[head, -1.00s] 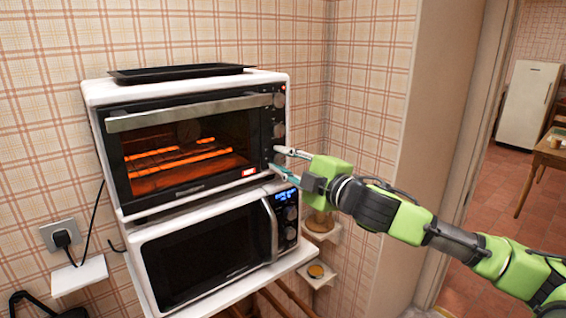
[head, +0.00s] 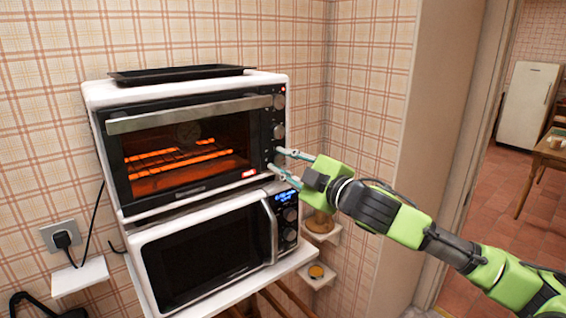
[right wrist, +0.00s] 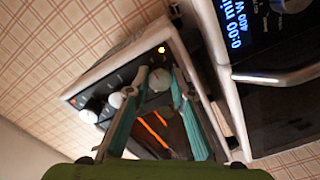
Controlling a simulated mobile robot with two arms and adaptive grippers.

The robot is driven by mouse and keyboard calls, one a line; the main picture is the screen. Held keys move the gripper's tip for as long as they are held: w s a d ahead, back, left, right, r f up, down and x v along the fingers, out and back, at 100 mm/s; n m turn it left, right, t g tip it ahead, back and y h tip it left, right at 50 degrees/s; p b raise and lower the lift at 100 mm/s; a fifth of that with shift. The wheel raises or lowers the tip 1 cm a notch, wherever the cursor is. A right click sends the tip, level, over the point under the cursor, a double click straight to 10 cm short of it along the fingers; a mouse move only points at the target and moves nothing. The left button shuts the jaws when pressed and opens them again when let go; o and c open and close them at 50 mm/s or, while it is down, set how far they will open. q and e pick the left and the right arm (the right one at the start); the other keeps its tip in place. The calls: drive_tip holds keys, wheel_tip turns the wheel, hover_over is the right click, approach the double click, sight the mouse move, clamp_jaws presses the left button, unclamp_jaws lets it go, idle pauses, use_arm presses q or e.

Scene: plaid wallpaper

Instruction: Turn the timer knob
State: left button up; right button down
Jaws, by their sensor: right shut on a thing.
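The oven (head: 190,98) stands on top of the microwave, with a column of round knobs on its right-hand panel. My right gripper (head: 277,162) reaches in from the right to the lowest oven knob, which the fingers mostly hide in the head view. In the right wrist view the right gripper (right wrist: 160,76) has its two teal fingers on either side of this pale round knob (right wrist: 159,80), shut on it. Labels are too small to read, so I cannot confirm which knob is the timer. My left gripper is not in view.
The microwave (head: 205,255) with a blue display sits right below on a white shelf. A dark tray (head: 180,73) lies on the oven. The upper oven knobs (head: 279,131) are close above my fingers. Small corner shelves (head: 318,274) are below right. A doorway opens at right.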

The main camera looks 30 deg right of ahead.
drive_tip(key=c, duration=1.8)
unclamp_jaws()
drive_tip(key=shift+s+f, duration=0.1)
drive_tip(key=shift+s, duration=0.05)
drive_tip(key=shift+s+d+f, duration=0.1)
drive_tip(key=shift+s+d, duration=0.05)
drive_tip(key=shift+s, duration=0.6)
drive_tip(key=shift+s+d, duration=0.2)
drive_tip(key=shift+s, duration=2.35)
drive_tip(key=shift+s+d, duration=0.15)
drive_tip(key=shift+s, duration=2.35)
